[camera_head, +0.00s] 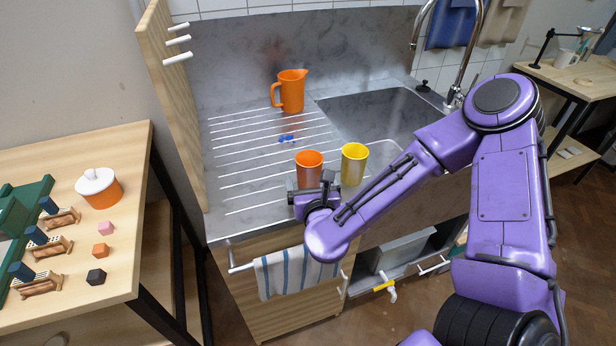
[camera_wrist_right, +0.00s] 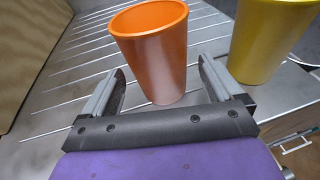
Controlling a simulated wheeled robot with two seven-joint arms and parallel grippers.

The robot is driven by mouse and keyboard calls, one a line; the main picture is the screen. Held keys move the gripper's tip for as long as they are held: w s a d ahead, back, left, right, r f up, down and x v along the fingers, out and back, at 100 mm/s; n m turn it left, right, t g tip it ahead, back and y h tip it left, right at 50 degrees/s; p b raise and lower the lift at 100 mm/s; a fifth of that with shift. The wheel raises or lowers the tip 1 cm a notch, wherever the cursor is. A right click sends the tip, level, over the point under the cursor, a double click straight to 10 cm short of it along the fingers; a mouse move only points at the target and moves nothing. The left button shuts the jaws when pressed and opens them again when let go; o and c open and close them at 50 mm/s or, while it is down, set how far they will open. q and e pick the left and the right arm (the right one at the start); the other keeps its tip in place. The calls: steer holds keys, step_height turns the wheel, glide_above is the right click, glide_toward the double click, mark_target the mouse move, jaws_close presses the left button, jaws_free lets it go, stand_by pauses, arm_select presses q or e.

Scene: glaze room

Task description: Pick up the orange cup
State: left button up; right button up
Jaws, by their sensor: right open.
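The orange cup (camera_head: 309,165) stands upright on the grooved metal drainboard near its front edge. In the right wrist view the orange cup (camera_wrist_right: 156,60) stands just beyond and between the two fingers. My right gripper (camera_head: 316,186) is in front of the cup and hides part of it in the head view. In the right wrist view my right gripper (camera_wrist_right: 160,88) is open and empty, with one finger on each side of the cup's lower part. I cannot tell whether a finger touches it. My left gripper is not in view.
A yellow cup (camera_head: 353,164) stands close to the right of the orange cup. An orange jug (camera_head: 290,91) stands farther back. A blue object (camera_head: 287,139) lies on the drainboard. A wooden panel (camera_head: 172,95) bounds the left side; the sink basin (camera_head: 375,115) and tap (camera_head: 463,60) are at right.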

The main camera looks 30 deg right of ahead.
steer(key=shift+w+d+r, duration=0.1)
steer(key=shift+w+d, duration=0.1)
steer(key=shift+w, duration=0.2)
steer(key=shift+w+d+r, duration=0.1)
steer(key=shift+w+d, duration=0.05)
steer(key=shift+w, duration=0.25)
steer(key=shift+w+d+f, duration=0.2)
steer(key=shift+w+d, duration=0.05)
steer(key=shift+w, duration=0.15)
steer(key=c, duration=1.1)
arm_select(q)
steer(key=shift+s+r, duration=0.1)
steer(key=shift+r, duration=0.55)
arm_select(e)
steer(key=shift+r, duration=0.15)
